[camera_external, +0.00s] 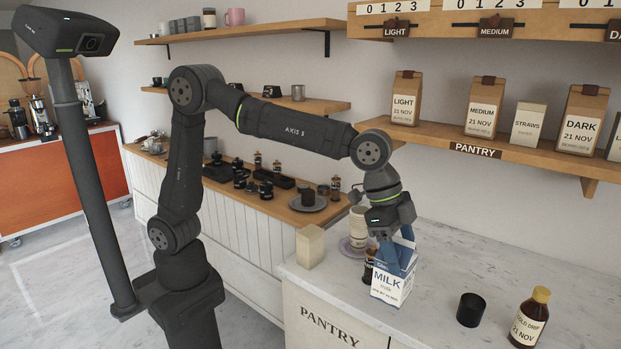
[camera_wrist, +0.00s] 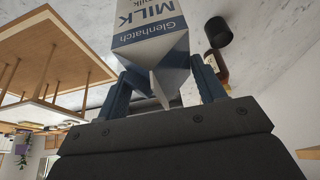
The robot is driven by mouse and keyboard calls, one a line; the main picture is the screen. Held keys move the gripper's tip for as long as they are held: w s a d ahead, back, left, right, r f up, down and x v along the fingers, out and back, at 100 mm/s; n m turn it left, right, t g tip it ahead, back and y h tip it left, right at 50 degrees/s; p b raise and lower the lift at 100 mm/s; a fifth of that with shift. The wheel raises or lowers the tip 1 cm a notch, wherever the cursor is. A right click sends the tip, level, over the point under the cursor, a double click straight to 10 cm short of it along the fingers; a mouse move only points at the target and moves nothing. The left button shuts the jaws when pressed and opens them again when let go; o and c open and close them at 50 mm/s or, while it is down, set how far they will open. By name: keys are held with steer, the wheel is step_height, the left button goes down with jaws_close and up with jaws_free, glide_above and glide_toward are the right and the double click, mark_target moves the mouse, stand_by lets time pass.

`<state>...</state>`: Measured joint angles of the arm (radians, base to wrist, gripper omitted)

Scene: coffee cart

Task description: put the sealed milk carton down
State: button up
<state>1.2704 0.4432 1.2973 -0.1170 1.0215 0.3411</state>
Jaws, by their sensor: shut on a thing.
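The milk carton (camera_external: 392,283) is white and blue with a gabled top and the word MILK on its front. It is upright at the marble counter (camera_external: 440,318); I cannot tell whether its base touches the surface. My gripper (camera_external: 397,258) points down with its blue fingers shut on the carton's upper part. In the wrist view the carton (camera_wrist: 150,35) sits between the two fingers (camera_wrist: 160,88), its gable toward the palm. Its underside is hidden.
A black cup (camera_external: 471,310) and an amber bottle (camera_external: 530,318) stand to the right on the counter. A dark jar (camera_external: 370,265) stands close behind the carton. The pantry shelf (camera_external: 500,150) is above.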

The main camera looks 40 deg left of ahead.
steer(key=w+d+f, duration=0.1)
steer(key=w+f, duration=0.9)
steer(key=shift+w+f, duration=0.15)
steer(key=shift+w, duration=0.15)
steer(key=shift+f, duration=0.1)
steer(key=o, duration=1.8)
steer(key=shift+f, duration=0.1)
steer(key=shift+o, duration=0.2)
steer(key=v, duration=1.2)
steer(key=shift+r, duration=0.25)
steer(key=shift+f, duration=0.1)
